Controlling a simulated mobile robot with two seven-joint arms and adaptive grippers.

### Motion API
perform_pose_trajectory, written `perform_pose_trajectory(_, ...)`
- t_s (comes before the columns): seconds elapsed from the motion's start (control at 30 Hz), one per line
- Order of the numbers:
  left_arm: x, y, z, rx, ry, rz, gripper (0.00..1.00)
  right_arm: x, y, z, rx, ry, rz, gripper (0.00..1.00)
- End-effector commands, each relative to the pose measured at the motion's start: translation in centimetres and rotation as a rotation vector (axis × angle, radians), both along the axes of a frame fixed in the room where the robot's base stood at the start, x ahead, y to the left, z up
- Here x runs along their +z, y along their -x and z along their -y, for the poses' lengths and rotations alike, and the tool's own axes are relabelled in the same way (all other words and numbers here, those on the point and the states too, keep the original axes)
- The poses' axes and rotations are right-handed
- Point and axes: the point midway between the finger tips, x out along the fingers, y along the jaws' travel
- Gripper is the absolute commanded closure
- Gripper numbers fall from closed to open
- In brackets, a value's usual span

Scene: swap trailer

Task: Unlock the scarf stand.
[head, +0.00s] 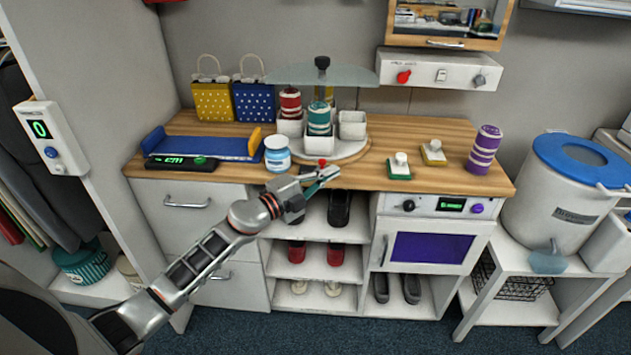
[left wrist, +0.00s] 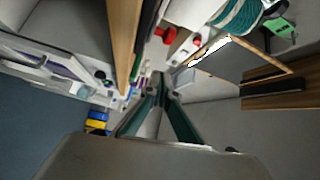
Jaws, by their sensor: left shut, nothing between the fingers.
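My right gripper is not in view.
A white-and-blue jar (head: 277,154) stands just left of the stand. A blue tray (head: 205,146) and a black display (head: 180,162) lie further left. Two knobbed blocks (head: 399,166) (head: 434,152) and a purple roll (head: 484,150) are right. Open shelves (head: 316,253) lie below the counter.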

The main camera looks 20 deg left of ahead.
Motion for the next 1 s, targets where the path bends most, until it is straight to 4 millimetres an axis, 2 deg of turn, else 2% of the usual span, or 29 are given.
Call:
perform_pose_trajectory(0.13, 0.1, -2.5, 1.5, 0.0, 0.001, 0.001, 1.0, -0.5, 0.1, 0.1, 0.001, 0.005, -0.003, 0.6)
perform_pose_trajectory(0.2, -0.8, -2.5, -0.3, 0.003, -0.002, -0.004, 1.0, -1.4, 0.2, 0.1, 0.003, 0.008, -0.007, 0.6)
perform_pose_trajectory(0.4, -0.9, -2.8, -2.2, 0.002, 0.0, -0.003, 1.0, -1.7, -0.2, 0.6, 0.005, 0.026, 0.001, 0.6)
perform_pose_trajectory(0.6, -0.6, -2.9, -2.7, 0.0, 0.0, 0.0, 1.0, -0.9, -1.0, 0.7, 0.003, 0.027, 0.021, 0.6)
perform_pose_trajectory(0.87, -0.6, -2.8, -2.8, 0.001, -0.001, 0.0, 1.0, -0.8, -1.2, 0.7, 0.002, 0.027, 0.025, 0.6)
perform_pose_trajectory(1.0, -0.8, -2.3, -4.7, 0.004, -0.002, -0.002, 1.0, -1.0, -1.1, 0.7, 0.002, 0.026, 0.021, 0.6)
